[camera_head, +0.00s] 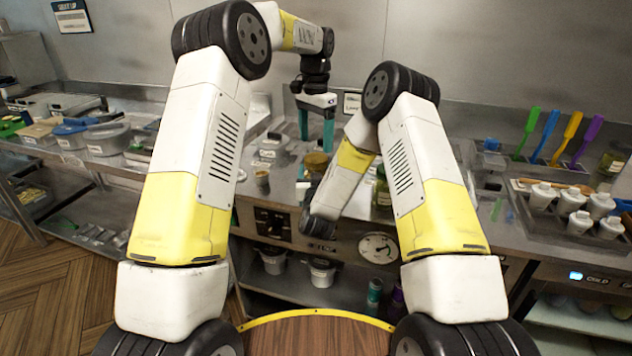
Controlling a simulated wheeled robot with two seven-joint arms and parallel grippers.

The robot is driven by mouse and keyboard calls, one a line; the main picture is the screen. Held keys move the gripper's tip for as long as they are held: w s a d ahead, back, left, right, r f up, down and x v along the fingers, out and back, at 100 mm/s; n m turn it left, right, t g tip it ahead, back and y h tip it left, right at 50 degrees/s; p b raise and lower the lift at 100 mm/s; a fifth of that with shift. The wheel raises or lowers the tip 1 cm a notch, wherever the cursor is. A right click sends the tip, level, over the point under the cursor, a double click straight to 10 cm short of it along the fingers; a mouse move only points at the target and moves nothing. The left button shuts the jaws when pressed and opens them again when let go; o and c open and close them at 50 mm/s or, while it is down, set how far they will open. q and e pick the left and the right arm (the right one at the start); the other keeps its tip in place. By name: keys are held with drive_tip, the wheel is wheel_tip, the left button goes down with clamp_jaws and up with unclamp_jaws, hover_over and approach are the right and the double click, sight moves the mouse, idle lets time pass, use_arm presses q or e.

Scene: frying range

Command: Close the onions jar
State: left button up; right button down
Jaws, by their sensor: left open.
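My left gripper (315,138) reaches over the counter from above. A jar with an amber-brown top (316,161) stands on the counter just below and beyond the fingertips. A greenish jar with a yellowish top (382,187) stands farther right, partly hidden by my right arm. No label is readable, so I cannot tell which is the onions jar or whether its lid is on. My right forearm hangs down in front of the counter, and its gripper does not show.
A small cup (262,180) and a clear container (272,147) stand left of the jars. Coloured spatulas (562,138) and a rack of white-lidded bottles (570,205) are at right. Tubs (108,137) line the left counter. A steel wall (460,50) closes the back.

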sight(316, 157)
use_arm(q)
drive_tip(key=n, duration=0.2)
drive_tip(key=r+n, duration=0.1)
drive_tip(key=n, duration=0.1)
drive_tip(key=shift+n, duration=0.3)
drive_tip(key=n, duration=0.2)
drive_tip(key=r+n, duration=0.1)
drive_tip(key=n, duration=0.3)
drive_tip(key=shift+r, duration=0.35)
drive_tip(key=shift+f, duration=4)
drive_tip(key=c, duration=1.5)
drive_tip(key=o, duration=1.7)
drive_tip(key=shift+c, duration=0.2)
